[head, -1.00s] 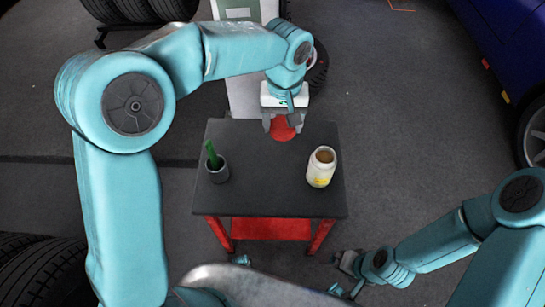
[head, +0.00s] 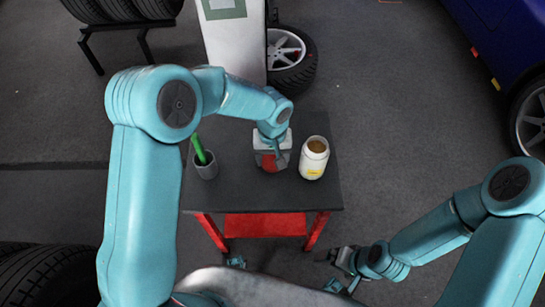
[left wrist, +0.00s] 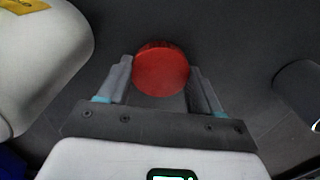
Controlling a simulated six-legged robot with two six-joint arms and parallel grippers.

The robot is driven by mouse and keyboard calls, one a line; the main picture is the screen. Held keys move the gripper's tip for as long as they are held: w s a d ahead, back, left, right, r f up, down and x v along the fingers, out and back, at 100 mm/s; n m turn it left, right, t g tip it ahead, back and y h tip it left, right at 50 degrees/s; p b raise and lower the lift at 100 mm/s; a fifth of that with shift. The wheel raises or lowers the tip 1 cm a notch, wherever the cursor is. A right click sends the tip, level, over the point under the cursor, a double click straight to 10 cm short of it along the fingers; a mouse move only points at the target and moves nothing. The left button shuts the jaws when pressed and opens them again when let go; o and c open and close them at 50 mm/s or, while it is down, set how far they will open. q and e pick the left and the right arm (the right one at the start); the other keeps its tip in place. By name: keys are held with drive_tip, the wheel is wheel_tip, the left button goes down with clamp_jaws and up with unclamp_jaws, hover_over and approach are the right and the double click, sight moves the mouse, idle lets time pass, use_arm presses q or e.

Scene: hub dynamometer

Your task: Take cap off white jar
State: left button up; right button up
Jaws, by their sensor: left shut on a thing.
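The white jar (head: 312,165) stands upright on the dark tabletop, its mouth open and brown inside, with a yellow label patch. Its side also shows at the left of the left wrist view (left wrist: 40,65). My left gripper (head: 272,163) is just left of the jar, shut on the round red cap (left wrist: 162,70), which is apart from the jar. The head view does not settle whether the cap is touching the tabletop. My right gripper (head: 343,264) is low in front of the table, away from the jar; its jaw state is unclear.
A grey cup (head: 206,168) with a green-handled thing (head: 198,150) stands at the left of the black-topped red table (head: 265,200). The front strip of the tabletop is clear. A wheel (head: 290,55) and a pale cabinet (head: 235,50) are behind.

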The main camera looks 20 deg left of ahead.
sight(272, 160)
use_arm(q)
drive_tip(key=shift+f, duration=0.2)
drive_tip(key=o, duration=1.2)
drive_tip(key=shift+r, duration=0.1)
drive_tip(key=shift+r, duration=0.55)
wheel_tip(272, 160, up, 11)
drive_tip(key=shift+r+p, duration=0.15)
drive_tip(key=shift+p, duration=0.9)
